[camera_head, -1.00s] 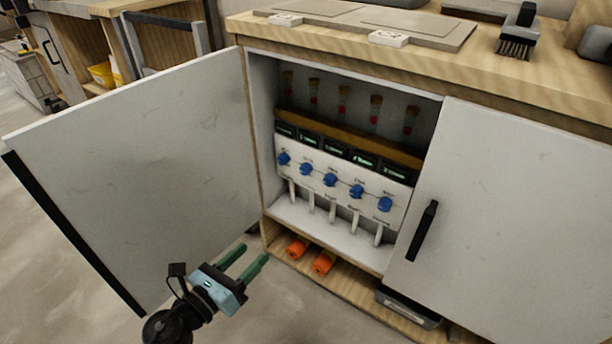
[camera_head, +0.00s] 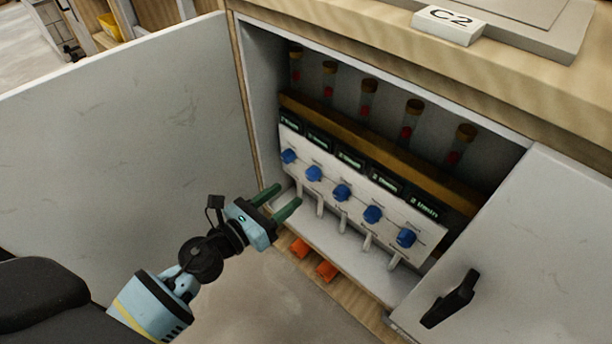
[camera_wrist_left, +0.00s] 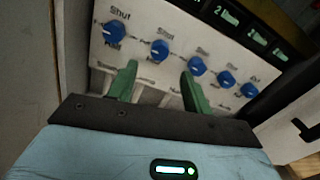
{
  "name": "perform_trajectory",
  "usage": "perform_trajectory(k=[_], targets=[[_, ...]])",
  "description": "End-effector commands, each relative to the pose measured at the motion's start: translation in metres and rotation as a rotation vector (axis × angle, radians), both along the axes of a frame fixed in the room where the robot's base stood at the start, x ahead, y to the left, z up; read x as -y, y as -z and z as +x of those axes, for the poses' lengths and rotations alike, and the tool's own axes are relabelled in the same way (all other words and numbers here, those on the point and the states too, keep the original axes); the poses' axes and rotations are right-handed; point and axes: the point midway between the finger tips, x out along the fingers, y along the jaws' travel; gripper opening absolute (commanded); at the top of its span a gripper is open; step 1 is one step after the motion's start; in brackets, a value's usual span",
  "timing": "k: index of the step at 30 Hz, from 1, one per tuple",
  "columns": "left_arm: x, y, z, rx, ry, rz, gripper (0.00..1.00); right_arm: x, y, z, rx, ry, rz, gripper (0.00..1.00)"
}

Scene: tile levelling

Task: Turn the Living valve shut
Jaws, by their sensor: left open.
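A white manifold panel (camera_head: 328,205) with a row of several blue valve knobs stands inside the open cabinet. The knobs run from the leftmost (camera_head: 289,156) to the rightmost (camera_head: 406,237). Small dark displays sit above them, but their names are too small to read, so I cannot tell which knob is Living. My left gripper (camera_head: 281,199) is open and empty, in front of the panel's lower left part. In the left wrist view its green fingers (camera_wrist_left: 160,88) point at the panel, below the second knob (camera_wrist_left: 159,50), apart from it. My right gripper is not in view.
The left cabinet door (camera_head: 120,130) stands wide open beside my left arm. The right door (camera_head: 520,250) with a black handle covers the right side. A C2 block (camera_head: 448,25) sits on the worktop.

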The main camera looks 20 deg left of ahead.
Motion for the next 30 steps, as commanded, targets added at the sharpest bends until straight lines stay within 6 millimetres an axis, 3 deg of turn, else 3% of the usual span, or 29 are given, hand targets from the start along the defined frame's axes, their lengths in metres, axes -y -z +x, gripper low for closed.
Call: perform_trajectory(k=[15, 26, 30], targets=[[0.025, 0.0, 0.061, 0.0, 0.0, 0.001, 0.5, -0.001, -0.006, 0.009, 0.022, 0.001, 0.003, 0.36], [0.027, 0.0, 0.067, 0.0, 0.0, 0.001, 0.5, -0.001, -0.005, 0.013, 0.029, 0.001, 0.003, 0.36], [0.027, 0.0, 0.067, 0.0, 0.0, 0.001, 0.35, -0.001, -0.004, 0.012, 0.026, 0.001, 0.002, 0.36]])
